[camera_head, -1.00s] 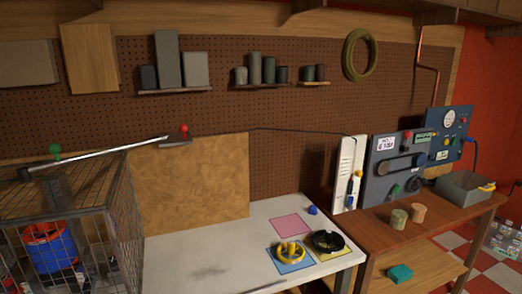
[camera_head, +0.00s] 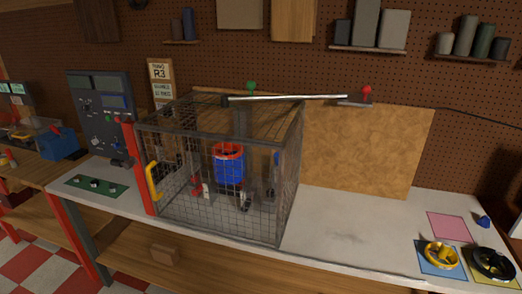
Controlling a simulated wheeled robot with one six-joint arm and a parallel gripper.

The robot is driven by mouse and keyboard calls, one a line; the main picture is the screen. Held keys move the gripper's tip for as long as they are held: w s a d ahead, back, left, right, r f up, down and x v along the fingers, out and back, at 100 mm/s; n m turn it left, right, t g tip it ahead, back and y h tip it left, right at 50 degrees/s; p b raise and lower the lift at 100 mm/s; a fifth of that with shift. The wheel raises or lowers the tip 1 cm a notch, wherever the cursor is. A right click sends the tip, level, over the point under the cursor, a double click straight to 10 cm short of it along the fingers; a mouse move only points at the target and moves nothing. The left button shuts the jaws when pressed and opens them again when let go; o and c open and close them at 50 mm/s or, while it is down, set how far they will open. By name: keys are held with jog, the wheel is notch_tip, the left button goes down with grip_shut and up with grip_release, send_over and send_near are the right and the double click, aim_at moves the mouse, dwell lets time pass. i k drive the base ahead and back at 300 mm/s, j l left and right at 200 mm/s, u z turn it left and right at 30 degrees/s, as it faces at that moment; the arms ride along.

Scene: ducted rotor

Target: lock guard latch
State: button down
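The wire mesh guard cage (camera_head: 262,215) stands on the white bench. A yellow handle (camera_head: 153,182) is on its left front side, next to a red post (camera_head: 136,165). A blue and red ducted rotor unit (camera_head: 229,166) stands inside, seen through the mesh. Small red and white parts (camera_head: 205,190) near its foot are too small to tell apart. I cannot make out the latch or whether it is locked. A silver bar (camera_head: 290,98) runs above the cage, with a green knob (camera_head: 251,86) behind it and a red knob (camera_head: 367,92) near its right end. My gripper is not in view.
The white bench (camera_head: 345,235) is clear right of the cage. Further right are a yellow ring part (camera_head: 441,255), a black ring part (camera_head: 493,264) and a pink square (camera_head: 448,226). Left are a green board (camera_head: 96,186) and a dark control panel (camera_head: 101,112).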

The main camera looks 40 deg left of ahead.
aim_at(128, 164)
jog(key=u, duration=1.7)
